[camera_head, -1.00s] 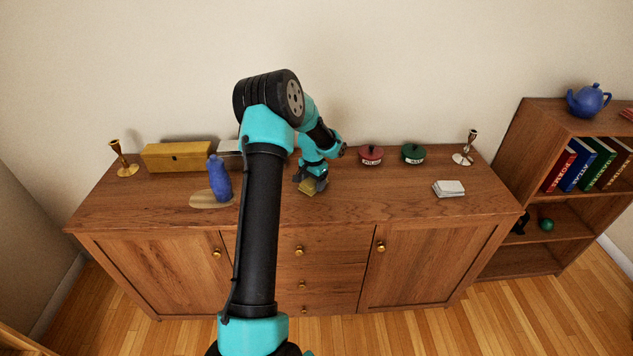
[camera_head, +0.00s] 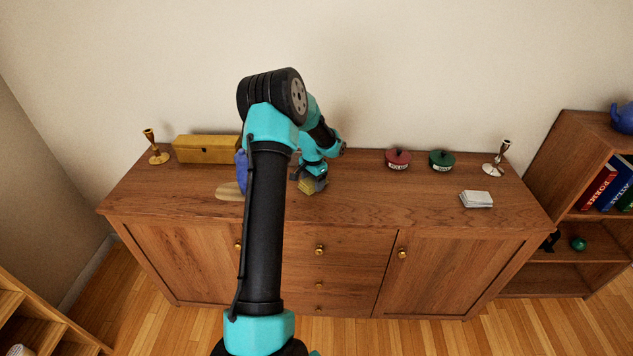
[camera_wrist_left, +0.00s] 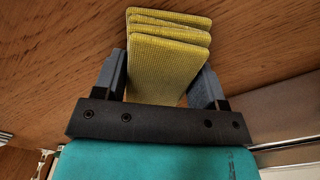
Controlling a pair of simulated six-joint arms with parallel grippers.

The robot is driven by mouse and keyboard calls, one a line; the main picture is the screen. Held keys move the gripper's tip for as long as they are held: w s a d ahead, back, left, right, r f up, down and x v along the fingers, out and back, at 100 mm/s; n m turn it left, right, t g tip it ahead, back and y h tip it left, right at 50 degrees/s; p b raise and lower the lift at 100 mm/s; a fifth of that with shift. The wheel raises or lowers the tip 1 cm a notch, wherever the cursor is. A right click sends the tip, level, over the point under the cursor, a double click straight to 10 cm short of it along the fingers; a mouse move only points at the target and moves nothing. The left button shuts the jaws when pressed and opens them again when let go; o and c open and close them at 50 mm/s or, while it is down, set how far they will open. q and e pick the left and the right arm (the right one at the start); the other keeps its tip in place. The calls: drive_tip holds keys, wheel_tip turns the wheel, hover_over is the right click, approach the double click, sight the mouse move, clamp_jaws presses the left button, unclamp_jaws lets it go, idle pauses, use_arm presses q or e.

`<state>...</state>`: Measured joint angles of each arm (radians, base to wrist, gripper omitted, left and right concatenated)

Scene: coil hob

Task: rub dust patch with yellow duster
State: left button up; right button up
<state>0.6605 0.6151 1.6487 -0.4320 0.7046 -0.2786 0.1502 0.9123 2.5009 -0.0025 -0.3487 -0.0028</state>
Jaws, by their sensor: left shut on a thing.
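The yellow duster (camera_head: 307,187) is a folded cloth in my left gripper (camera_head: 311,177), low over the middle of the sideboard top. In the left wrist view the folded duster (camera_wrist_left: 165,60) sits between the two dark fingers of the gripper (camera_wrist_left: 160,84), which is shut on it. I cannot tell whether the duster touches the wood. A pale tan dust patch (camera_head: 228,192) lies on the sideboard top to the left of the duster, partly hidden by my arm. My right gripper is not in view.
A blue vase (camera_head: 241,170), mostly hidden behind my arm, stands by the patch. A yellow box (camera_head: 205,150) and brass candlestick (camera_head: 154,148) stand at back left. Red (camera_head: 398,160) and green (camera_head: 441,161) lidded pots, white cards (camera_head: 476,199) and a second candlestick (camera_head: 497,160) are right.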

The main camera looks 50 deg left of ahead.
use_arm(q)
drive_tip(key=shift+r, duration=4.15)
